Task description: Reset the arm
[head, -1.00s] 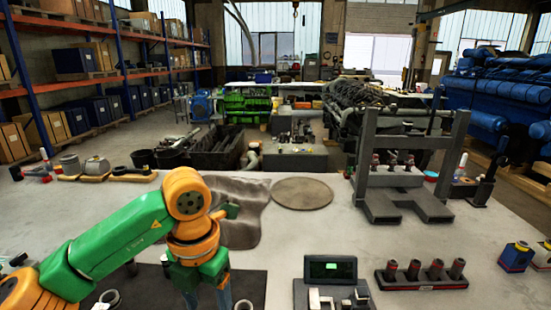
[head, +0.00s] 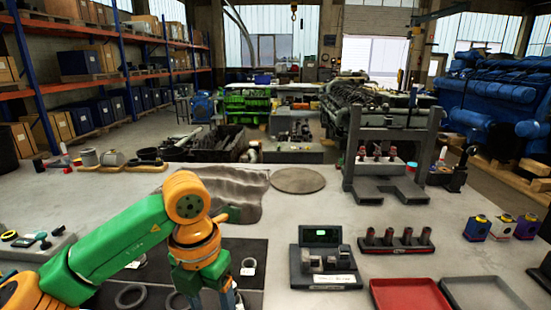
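My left arm, green and orange, comes in from the lower left of the head view and bends down at its orange joint. My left gripper (head: 207,292) points down over the dark mat (head: 256,258) near the bottom edge. Its fingertips are cut off by the frame, so I cannot tell whether it is open or shut, and no held object shows. My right arm and gripper are not in view.
The bench carries a grey cloth (head: 226,190), a round disc (head: 298,180), a scale-like device (head: 324,262), a rack of dark cylinders (head: 396,241), a red tray (head: 408,296), a grey tray (head: 486,294) and a tall grey stand (head: 391,140). Rings lie on the mat.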

